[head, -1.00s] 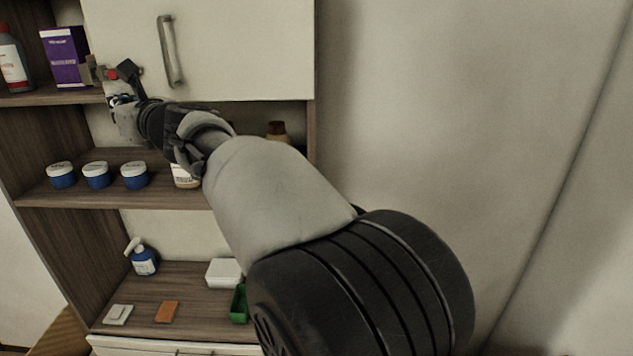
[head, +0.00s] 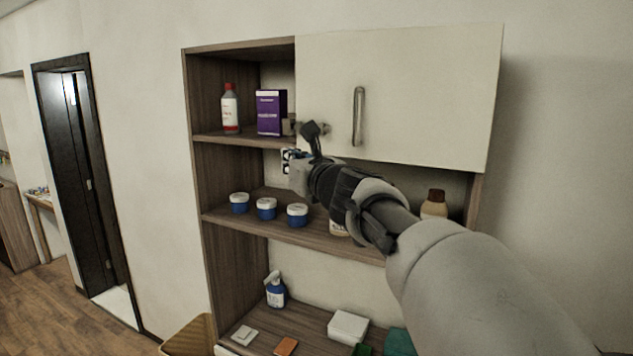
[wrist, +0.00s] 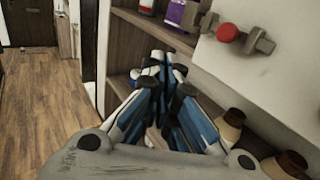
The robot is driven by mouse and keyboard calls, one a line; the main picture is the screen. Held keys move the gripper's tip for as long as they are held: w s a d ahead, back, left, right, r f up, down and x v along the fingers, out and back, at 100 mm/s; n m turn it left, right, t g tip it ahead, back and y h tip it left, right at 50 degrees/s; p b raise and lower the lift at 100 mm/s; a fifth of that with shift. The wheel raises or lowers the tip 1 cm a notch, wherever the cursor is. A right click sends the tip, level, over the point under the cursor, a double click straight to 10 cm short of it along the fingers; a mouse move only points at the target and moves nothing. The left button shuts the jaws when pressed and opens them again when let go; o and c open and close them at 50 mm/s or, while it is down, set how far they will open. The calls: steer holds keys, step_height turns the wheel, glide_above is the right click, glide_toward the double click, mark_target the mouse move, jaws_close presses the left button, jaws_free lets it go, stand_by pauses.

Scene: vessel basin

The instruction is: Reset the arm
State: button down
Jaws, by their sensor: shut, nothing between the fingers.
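My gripper (head: 291,160) is at the end of my arm, which reaches in from the lower right in the head view. It is in front of the shelf unit, just below the lower left corner of the white cabinet door (head: 400,95). In the wrist view my gripper's blue and white fingers (wrist: 162,66) are together, with nothing seen between them. Behind my gripper, a middle shelf (head: 290,232) holds blue jars with white lids (head: 266,209). My arm hides part of that shelf and a bottle on it.
A purple box (head: 270,113) and a red-labelled bottle (head: 230,108) stand on the upper shelf. A grey fitting with a red end (wrist: 229,33) is close by the door. A pump bottle (head: 275,290) and white box (head: 347,326) are lower. Open floor (head: 60,315) lies left.

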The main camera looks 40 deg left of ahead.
steer(key=s+d+b, duration=0.2)
steer(key=s+b, duration=0.1)
steer(key=s, duration=0.5)
steer(key=d+f+n+h+b, duration=0.1)
steer(key=d+f+n+b, duration=0.1)
steer(key=d+f+n, duration=0.45)
steer(key=w+d+f+n+h+b, duration=0.1)
steer(key=d+f+n+h+b, duration=0.15)
steer(key=d, duration=0.75)
steer(key=d+f+n+h+b, duration=0.1)
steer(key=d+f+n+b, duration=0.1)
steer(key=d+f+n, duration=0.35)
steer(key=s+d+f+n+g+h+b, duration=0.1)
steer(key=s+d+f+n+h+b, duration=0.1)
steer(key=s+d+f, duration=0.4)
steer(key=s+d+f+n+g+h+b, duration=0.1)
steer(key=s+d+f+h, duration=0.4)
steer(key=d+f, duration=1)
steer(key=s+d+f+n+g+h+b, duration=0.1)
steer(key=s+d+f+n+h+b, duration=0.3)
steer(key=s+d+f, duration=0.3)
steer(key=d+f+n, duration=0.1)
steer(key=d+f, duration=0.3)
steer(key=d, duration=0.4)
steer(key=shift+d+n+h, duration=0.35)
steer(key=shift+d, duration=0.05)
